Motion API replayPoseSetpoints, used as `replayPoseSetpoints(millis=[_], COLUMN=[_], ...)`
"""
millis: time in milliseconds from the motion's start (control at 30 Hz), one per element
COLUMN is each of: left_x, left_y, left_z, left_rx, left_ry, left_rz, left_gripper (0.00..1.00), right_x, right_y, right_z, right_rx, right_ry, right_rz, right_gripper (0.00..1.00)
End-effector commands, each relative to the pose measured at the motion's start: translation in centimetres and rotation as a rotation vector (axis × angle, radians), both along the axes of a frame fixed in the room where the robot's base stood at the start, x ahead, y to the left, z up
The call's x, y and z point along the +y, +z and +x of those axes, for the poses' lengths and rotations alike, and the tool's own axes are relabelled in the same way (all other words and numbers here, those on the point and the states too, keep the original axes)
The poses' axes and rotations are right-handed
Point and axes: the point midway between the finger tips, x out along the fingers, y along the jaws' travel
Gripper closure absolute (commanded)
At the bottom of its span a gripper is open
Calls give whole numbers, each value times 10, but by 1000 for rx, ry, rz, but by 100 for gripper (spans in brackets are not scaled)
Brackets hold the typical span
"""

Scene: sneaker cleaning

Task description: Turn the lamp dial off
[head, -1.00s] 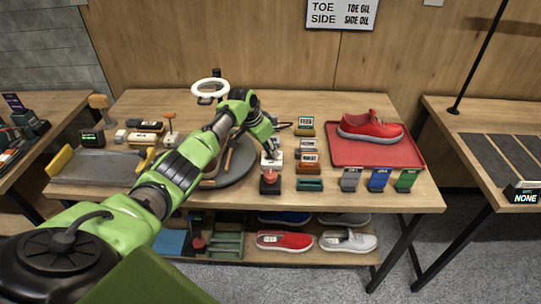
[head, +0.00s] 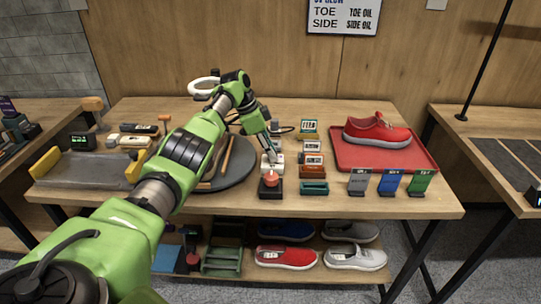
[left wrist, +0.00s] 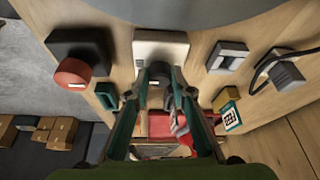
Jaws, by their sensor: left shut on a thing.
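A white box (head: 272,168) stands near the table's front edge, behind a dark box with a red button (head: 271,180). My left gripper (head: 274,155) reaches down onto the white box and is shut. In the left wrist view the white box (left wrist: 161,46) lies just beyond my fingers, and a small grey round part, likely the lamp dial (left wrist: 156,94), sits between them. The fingers partly hide it, so its setting cannot be read. My right gripper is not in view.
A red tray (head: 346,156) with a red sneaker (head: 377,131) is to the right. Small labelled blocks (head: 312,159) stand close right of my gripper. A dark round plate (head: 240,174) is to its left. Grey, blue and green holders line the front edge.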

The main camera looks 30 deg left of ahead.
Motion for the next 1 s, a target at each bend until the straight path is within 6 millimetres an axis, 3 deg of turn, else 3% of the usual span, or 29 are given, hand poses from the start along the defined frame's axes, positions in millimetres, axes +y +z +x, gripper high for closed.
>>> replayPoseSetpoints(millis=[367, 400, 467, 833, 1000], left_x=[-1, -1, -1, 0, 7], left_y=[-1, -1, -1, 2, 20], left_z=[-1, -1, -1, 0, -4], left_rx=[3, 4, 3, 1, -2], left_ry=[-7, -7, -7, -5, -5], left_rz=[0, 1, 0, 1, 2], left_gripper=[100, 76, 61, 61, 61], right_x=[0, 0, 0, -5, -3], right_y=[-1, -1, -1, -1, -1], right_z=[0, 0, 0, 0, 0], right_rx=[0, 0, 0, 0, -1], right_ry=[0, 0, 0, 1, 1], right_rz=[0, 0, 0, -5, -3], right_gripper=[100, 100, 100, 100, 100])
